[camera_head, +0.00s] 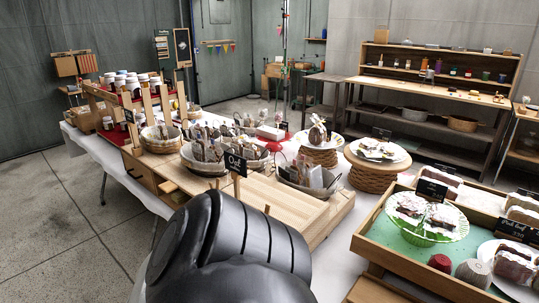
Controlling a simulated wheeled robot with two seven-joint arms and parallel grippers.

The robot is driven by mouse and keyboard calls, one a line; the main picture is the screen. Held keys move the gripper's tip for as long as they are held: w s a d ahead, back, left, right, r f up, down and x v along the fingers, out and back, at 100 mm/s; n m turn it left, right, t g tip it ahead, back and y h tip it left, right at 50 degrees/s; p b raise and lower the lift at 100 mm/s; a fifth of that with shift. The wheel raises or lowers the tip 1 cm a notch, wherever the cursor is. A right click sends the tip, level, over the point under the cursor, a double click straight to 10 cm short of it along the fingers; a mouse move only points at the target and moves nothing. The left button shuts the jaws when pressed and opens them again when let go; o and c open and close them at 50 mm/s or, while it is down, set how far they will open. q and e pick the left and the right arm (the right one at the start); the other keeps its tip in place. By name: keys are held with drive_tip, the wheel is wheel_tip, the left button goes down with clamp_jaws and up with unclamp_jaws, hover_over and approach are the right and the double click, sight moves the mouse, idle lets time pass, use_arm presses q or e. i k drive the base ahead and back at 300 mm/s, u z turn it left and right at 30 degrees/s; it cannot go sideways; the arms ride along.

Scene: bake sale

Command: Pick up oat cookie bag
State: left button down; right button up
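A small black sign reading "Oat" (235,163) stands on the table in front of wicker baskets of small bags. One basket (207,167) of bags is just left and behind the sign. Another basket (309,188) with clear bags is to the right of the sign. I cannot tell which single bag is the oat cookie bag; the bags are small and overlap. A large black part of my own arm fills the bottom centre and hides the near part of the table. Neither gripper shows.
A wooden board (290,207) lies in front of the baskets. At right, a green-lined tray (400,232) holds cakes. Behind it is a plate on a wicker stand (376,178). Jars (128,82) stand at far left. The floor at left is clear.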

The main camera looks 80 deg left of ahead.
sight(213, 153)
drive_tip(key=u, duration=2.8)
